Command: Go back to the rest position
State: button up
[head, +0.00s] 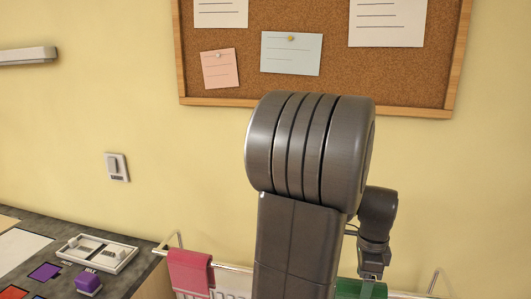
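My arm rises in the middle of the head view and hides part of what is behind it. My gripper (371,274) is partly seen to the right of the large arm link, pointing down. It is small and dark, and I cannot tell whether its fingers are open or shut. A green cloth (375,290) hangs just below it at the picture's bottom edge. I cannot tell whether the gripper touches the cloth.
A white rail (232,267) with a pink cloth (189,270) runs along the bottom. At left, a dark counter (50,254) bears a white tray (97,254) and a purple block (88,284). A cork board (330,60) hangs on the yellow wall.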

notch_tip(320, 180, up, 10)
jog(key=p, duration=0.6)
jog(key=shift+s+a+f+b, duration=0.1)
jog(key=shift+s+a, duration=0.05)
jog(key=shift+s, duration=0.55)
jog(key=shift+s+a+f+b, duration=0.1)
jog(key=shift+s+a, duration=0.1)
jog(key=shift+s, duration=0.5)
jog(key=shift+s+a+b, duration=0.1)
jog(key=shift+s+a, duration=0.05)
jog(key=shift+s, duration=0.55)
